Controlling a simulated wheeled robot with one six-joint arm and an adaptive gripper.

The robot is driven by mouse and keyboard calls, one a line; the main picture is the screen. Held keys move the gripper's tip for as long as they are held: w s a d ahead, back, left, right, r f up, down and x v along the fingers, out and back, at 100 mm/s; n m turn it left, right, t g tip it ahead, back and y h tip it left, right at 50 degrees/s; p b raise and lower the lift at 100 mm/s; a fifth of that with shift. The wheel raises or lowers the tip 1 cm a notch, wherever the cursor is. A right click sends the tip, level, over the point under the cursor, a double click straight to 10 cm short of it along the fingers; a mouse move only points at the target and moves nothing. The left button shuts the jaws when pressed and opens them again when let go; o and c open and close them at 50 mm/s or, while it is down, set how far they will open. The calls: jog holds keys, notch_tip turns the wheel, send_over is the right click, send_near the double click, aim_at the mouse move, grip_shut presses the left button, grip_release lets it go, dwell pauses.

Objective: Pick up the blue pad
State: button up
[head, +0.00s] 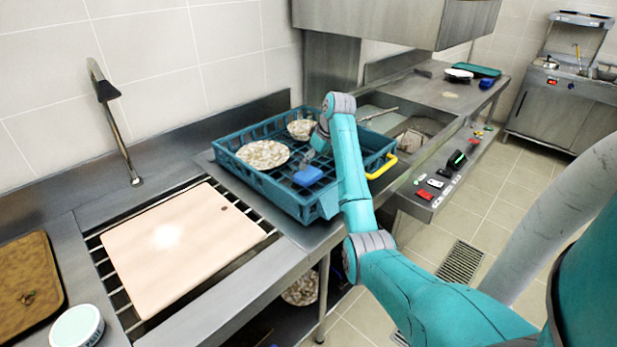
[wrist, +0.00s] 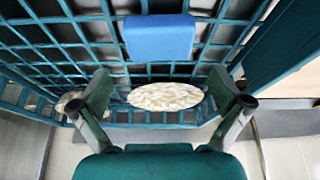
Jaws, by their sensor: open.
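The blue pad (head: 308,175) lies in the teal crate (head: 291,203), on the crate's grid floor near its right side. In the wrist view the pad (wrist: 160,38) is near the top, beyond my fingertips and roughly centred between them. My gripper (wrist: 161,80) is open, with nothing between its fingers touching it that I can see. In the head view my gripper (head: 313,150) hangs over the crate, just above and beside the pad. I see a gap between the fingers and the pad in the wrist view.
A patterned plate (head: 263,154) and a patterned bowl (head: 301,129) are also in the crate. A pale cutting board (head: 183,244) lies over the sink at left. Another blue item (head: 487,83) sits on the far counter.

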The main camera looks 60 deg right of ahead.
aim_at(308, 172)
jog(key=shift+x, duration=3.6)
jog(key=c, duration=0.8)
jog(key=shift+r, duration=5.15)
jog(key=shift+c, duration=0.3)
